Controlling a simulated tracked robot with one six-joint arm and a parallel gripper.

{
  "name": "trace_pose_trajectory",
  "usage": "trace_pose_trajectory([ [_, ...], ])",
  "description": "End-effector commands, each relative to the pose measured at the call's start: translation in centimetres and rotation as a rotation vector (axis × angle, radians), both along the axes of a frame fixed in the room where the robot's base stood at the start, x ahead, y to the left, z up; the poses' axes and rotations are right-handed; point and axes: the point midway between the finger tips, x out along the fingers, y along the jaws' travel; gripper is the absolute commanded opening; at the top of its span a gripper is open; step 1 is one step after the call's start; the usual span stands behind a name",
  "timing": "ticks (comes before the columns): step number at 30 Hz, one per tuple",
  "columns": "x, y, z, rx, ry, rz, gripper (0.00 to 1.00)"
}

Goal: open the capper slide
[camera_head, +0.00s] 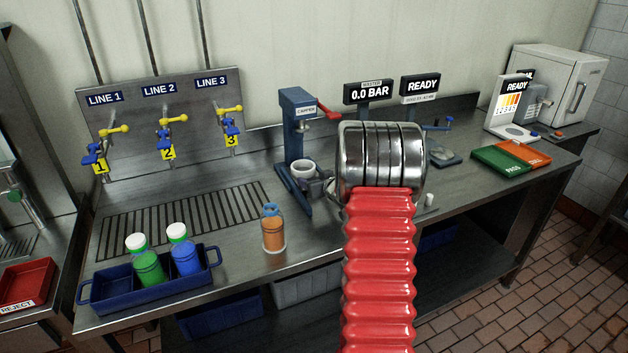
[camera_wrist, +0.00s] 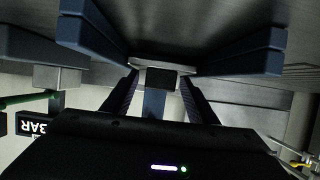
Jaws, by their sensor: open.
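The capper (camera_head: 298,112) is a blue stand with a red lever, standing upright at the middle of the bench in the head view. A pale round cup-like part (camera_head: 303,168) sits low at its front. My arm's silver wrist hides what lies just right of the capper. In the wrist view my gripper (camera_wrist: 159,92) is open, with one dark finger on each side. A grey block with a dark square face (camera_wrist: 160,77) shows between the fingertips, in front of a blue upright. I cannot tell whether the fingers touch it, or how far the slide stands out.
An orange-brown bottle (camera_head: 273,230) stands on the bench left of my arm. A blue tray (camera_head: 120,295) holds a green and a blue bottle at the front left. Valves (camera_head: 168,130) line the left back panel. Green and orange pads (camera_head: 512,155) lie at right.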

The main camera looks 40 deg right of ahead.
Motion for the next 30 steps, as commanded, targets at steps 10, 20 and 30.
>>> trace_pose_trajectory([
  [10,-0.01,0.03,0.01,0.0,0.0,0.0,0.32],
  [20,0.0,0.05,0.01,0.0,0.0,0.001,0.09],
  [30,-0.2,-0.05,0.01,0.001,0.0,-0.001,0.0],
])
